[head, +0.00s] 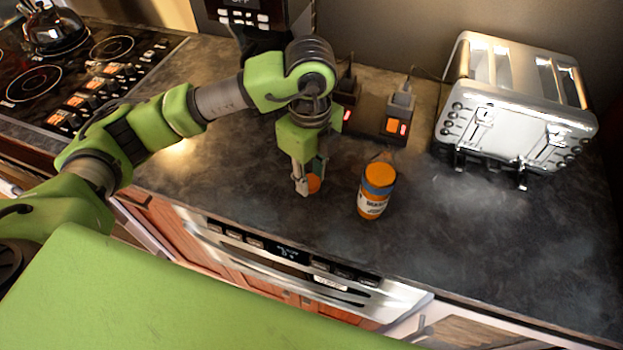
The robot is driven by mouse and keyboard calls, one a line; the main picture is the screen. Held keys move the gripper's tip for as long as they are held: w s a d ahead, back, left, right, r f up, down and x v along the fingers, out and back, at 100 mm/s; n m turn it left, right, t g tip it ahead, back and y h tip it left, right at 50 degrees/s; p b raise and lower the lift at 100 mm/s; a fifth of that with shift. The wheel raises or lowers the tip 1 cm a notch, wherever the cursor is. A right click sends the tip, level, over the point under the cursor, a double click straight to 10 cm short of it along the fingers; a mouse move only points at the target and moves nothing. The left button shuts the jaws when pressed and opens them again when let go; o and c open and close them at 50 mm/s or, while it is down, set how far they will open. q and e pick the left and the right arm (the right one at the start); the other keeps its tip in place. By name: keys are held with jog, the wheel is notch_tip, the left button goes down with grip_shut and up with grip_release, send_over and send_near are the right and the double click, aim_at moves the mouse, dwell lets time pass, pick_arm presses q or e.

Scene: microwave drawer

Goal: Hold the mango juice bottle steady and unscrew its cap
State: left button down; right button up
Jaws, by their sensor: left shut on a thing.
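The mango juice bottle (376,192) stands upright on the dark counter, right of my left gripper. It has an orange top, a blue band and a pale label with dark letters. My left gripper (308,183) points down, low over the counter, and is apart from the bottle. It is shut on a small round orange thing (314,184) that looks like a cap, partly hidden by the fingers. I cannot tell whether the bottle's orange top is a cap or bare bottle. My right gripper is not in view.
A silver toaster (516,105) stands at the back right. Plugs in a power outlet box (384,118) sit behind the bottle. A stove top (75,65) with a kettle (48,25) is at the left. An appliance front (290,252) lies below the counter edge. The right counter is clear.

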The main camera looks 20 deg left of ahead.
aim_at(311, 176)
pick_arm(q)
jog(key=shift+w+a+f, duration=0.1)
jog(key=shift+w+f, duration=0.3)
jog(key=shift+f, duration=0.1)
jog(key=f, duration=0.1)
jog(key=f+p, duration=0.2)
jog(key=shift+w, duration=0.25)
jog(key=shift+f, duration=0.3)
jog(key=shift+f, duration=0.1)
jog(key=shift+f, duration=0.2)
jog(key=c, duration=1.7)
grip_release()
jog(key=shift+r, duration=0.1)
